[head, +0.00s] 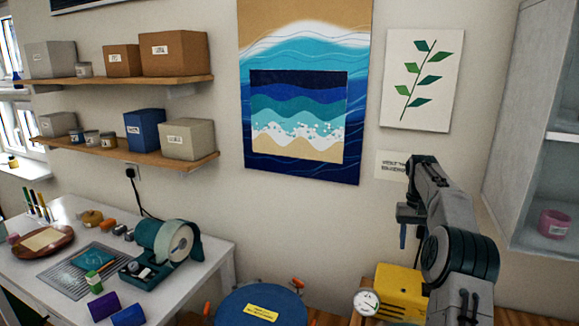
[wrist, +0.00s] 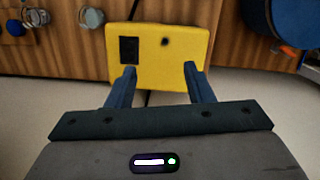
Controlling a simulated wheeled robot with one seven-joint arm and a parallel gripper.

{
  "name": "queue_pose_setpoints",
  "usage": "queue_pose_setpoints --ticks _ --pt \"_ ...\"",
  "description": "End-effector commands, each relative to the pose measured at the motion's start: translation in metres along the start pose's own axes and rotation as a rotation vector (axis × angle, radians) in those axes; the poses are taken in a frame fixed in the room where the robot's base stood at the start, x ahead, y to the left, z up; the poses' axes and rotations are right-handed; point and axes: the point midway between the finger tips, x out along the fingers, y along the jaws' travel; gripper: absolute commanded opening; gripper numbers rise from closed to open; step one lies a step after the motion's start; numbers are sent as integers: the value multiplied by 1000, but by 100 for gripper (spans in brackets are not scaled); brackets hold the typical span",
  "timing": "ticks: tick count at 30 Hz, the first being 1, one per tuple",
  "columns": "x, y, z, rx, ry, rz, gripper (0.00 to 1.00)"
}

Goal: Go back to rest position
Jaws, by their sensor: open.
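My arm is raised at the right of the head view, with my gripper (head: 403,236) in the air in front of the wall, above a yellow box (head: 405,285). In the wrist view my gripper (wrist: 159,72) is open, its two blue fingers well apart with nothing held between them. The yellow box (wrist: 180,50) shows beyond the fingertips, which overlap its near edge in the picture. I cannot tell the exact gap to it.
A blue round lid (head: 262,308) with orange-handled clamps and a dial gauge (head: 367,302) are low in front. A white table (head: 215,255) with a tape dispenser (head: 165,250) is at left. Shelves (head: 140,155) hold boxes. An open cabinet (head: 535,130) stands at right.

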Motion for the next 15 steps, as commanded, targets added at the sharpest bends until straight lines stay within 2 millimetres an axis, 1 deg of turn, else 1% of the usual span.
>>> queue_pose_setpoints --ticks 1,5,6,11,15 --pt "-11 -13 11 -23 20 13 47" --pt "-32 -40 37 -70 67 37 47" --pt "-37 -47 47 -83 81 43 47" --pt "-52 -73 89 -129 138 62 47" --pt "-58 -91 130 -161 187 71 47"
